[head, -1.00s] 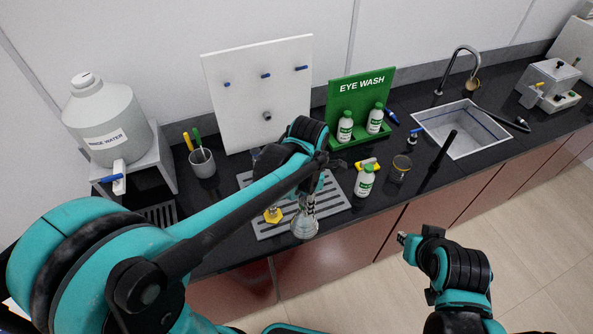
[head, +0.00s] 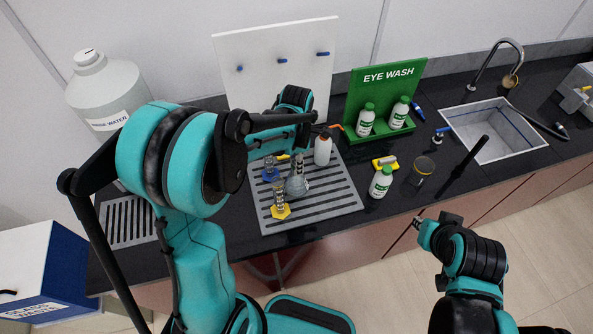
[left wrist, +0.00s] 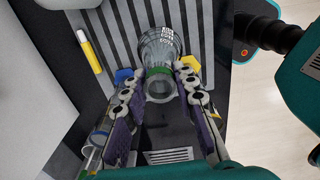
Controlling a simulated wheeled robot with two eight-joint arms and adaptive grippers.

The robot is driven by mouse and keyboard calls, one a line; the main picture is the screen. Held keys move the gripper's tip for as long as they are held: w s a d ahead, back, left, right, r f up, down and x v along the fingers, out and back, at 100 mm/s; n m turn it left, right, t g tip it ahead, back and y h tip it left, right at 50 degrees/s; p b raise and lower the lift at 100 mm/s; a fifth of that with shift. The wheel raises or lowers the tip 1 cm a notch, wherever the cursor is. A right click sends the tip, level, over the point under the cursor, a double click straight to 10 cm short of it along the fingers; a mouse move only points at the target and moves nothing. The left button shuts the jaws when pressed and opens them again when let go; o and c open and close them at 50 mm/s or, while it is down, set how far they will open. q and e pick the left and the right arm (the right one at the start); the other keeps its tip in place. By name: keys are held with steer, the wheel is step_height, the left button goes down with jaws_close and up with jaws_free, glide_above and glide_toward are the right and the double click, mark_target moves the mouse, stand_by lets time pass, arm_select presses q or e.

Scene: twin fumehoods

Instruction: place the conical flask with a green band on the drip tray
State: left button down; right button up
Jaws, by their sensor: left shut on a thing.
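The clear conical flask (head: 297,186) is over the middle of the grey slatted drip tray (head: 345,198) in the head view. In the left wrist view the flask (left wrist: 160,45) shows its green band round the neck, between the fingers. My left gripper (left wrist: 162,88) is shut on the flask's neck; in the head view it is partly hidden by my wrist. The flask looks about upright, and I cannot tell whether its base touches the slats. My right gripper (head: 419,224) is away in front of the counter, empty; its finger opening is unclear.
On the tray, close to the flask, stand a yellow-based cylinder (head: 281,208), a blue-based cylinder (head: 270,170) and a wash bottle (head: 322,151) with an orange tip. A white green-capped bottle (head: 381,182) stands right of the tray. The tray's right front part is clear.

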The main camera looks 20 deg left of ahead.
arm_select(q)
step_height(320, 180, down, 4)
steer(key=shift+w+f, duration=0.1)
steer(key=shift+b, duration=0.4)
steer(key=c, duration=1.2)
jaws_free()
steer(key=shift+f, duration=0.1)
